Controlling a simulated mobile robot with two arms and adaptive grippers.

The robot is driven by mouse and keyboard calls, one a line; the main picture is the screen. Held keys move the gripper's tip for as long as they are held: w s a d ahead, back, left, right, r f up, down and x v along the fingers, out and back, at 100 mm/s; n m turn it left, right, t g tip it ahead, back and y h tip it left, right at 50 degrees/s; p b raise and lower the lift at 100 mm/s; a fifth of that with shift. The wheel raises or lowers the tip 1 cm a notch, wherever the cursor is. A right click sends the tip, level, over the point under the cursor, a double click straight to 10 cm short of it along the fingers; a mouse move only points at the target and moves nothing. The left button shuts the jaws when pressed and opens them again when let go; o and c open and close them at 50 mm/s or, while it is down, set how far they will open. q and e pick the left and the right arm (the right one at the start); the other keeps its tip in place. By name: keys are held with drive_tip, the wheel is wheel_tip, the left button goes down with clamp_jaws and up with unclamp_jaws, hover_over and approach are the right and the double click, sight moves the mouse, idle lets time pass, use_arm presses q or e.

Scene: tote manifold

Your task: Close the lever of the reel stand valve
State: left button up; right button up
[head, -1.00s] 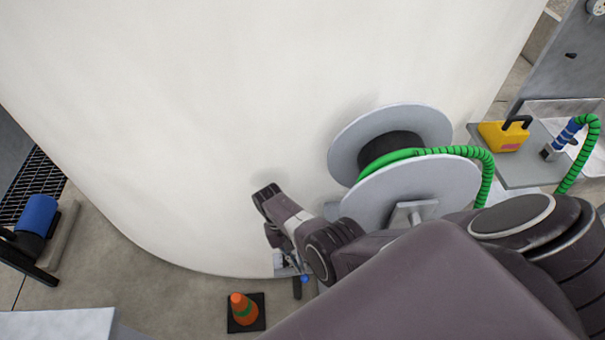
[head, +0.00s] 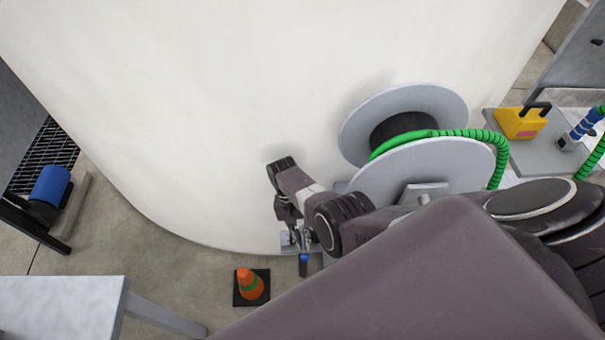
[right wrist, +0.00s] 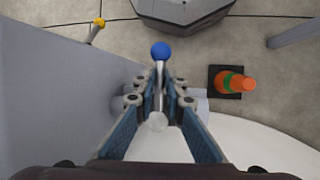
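The valve lever (right wrist: 160,80) is a thin metal rod with a blue ball knob (right wrist: 161,50) at its end. In the right wrist view it lies between the fingers of my right gripper (right wrist: 161,84), which stand apart on both sides of it. I see no clear finger contact with the rod. In the head view my right gripper (head: 296,236) points down at the valve beside the reel stand (head: 420,170), and the blue knob (head: 303,258) shows just below it. The valve body is mostly hidden by the gripper. My left gripper is not in view.
A green hose (head: 455,133) winds on the reel. A large white curved wall (head: 210,110) stands behind. An orange cone (head: 250,284) on a black base is close to the valve. A grey table (head: 60,305) is at lower left, a yellow case (head: 520,122) at right.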

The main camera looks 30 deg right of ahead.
drive_tip(key=o, duration=0.4)
drive_tip(key=shift+r, duration=5.05)
